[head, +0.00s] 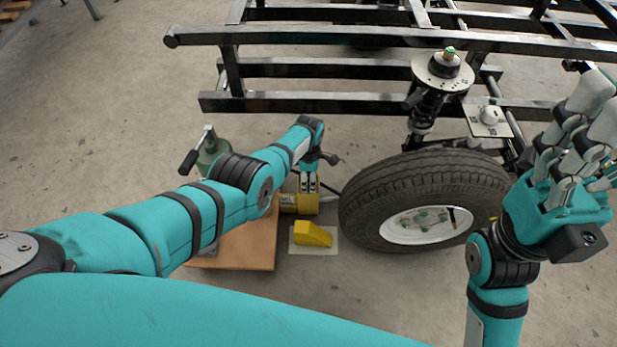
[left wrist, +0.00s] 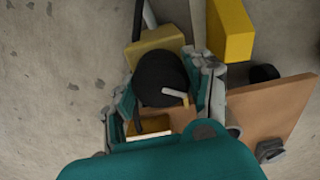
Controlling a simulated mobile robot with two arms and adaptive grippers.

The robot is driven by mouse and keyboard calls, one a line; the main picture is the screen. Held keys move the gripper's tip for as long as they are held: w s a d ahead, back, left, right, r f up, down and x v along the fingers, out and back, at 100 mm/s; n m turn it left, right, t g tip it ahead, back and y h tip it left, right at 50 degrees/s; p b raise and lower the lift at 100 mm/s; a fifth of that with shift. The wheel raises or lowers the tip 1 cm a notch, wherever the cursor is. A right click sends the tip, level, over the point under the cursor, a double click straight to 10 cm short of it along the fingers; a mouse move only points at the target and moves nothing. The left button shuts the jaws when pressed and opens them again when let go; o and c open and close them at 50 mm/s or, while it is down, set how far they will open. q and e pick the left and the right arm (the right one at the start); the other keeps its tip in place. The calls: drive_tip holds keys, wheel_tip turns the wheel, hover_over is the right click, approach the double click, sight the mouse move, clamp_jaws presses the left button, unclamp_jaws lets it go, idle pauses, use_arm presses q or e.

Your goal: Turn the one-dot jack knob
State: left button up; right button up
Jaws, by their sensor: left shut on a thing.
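A black round knob (left wrist: 160,78) with a pale bar on it shows in the left wrist view. My left gripper (left wrist: 165,92) is shut on it, with its fingers at both sides. In the head view my left gripper (head: 308,184) points down at a yellow unit (head: 299,203) on the floor left of the wheel. The knob is hidden there by the gripper. The yellow unit also shows in the left wrist view (left wrist: 157,42). I cannot make out any dot mark. My right gripper (head: 578,140) is raised at the right, open and empty.
A yellow wedge (head: 314,234) stands on a pale plate in front of the unit. A wooden board (head: 248,247) lies under my left arm, with a green device (head: 211,152) behind it. The tyre (head: 427,180) and black frame (head: 400,38) are close by.

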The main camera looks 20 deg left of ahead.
use_arm(q)
drive_tip(key=n, duration=0.6)
drive_tip(key=shift+a+n, duration=0.1)
drive_tip(key=shift+n, duration=0.2)
idle(0.4)
drive_tip(key=o, duration=1.2)
drive_tip(key=shift+w+r, duration=0.1)
drive_tip(key=shift+r, duration=0.8)
wheel_tip(320, 180, up, 10)
drive_tip(key=shift+r, duration=0.1)
